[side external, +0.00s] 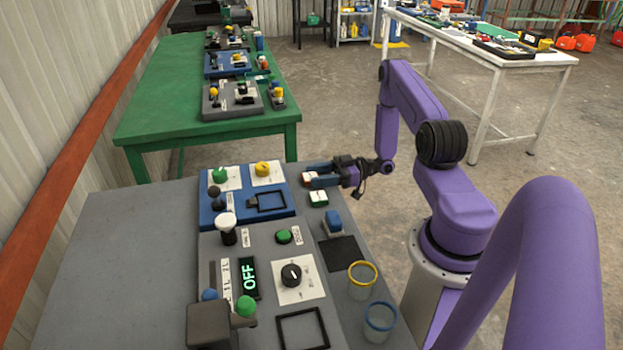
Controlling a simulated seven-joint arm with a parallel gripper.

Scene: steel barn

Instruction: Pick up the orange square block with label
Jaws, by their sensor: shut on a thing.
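My gripper (318,181) is at the right edge of the blue panel, reaching in from the right. It is shut on a small red-orange block with a white label (307,177), which is the orange square block as far as I can tell. The jaws hide much of the block. I cannot tell whether it is clear of the table.
A white-and-green block (318,199) and a blue block (333,222) lie just in front. The blue panel (207,214) has knobs and a black square frame. A grey panel (215,262) carries a lever and a dial. Yellow-rimmed (362,281) and blue-rimmed (380,322) cups stand at right. The grey table's left side is bare.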

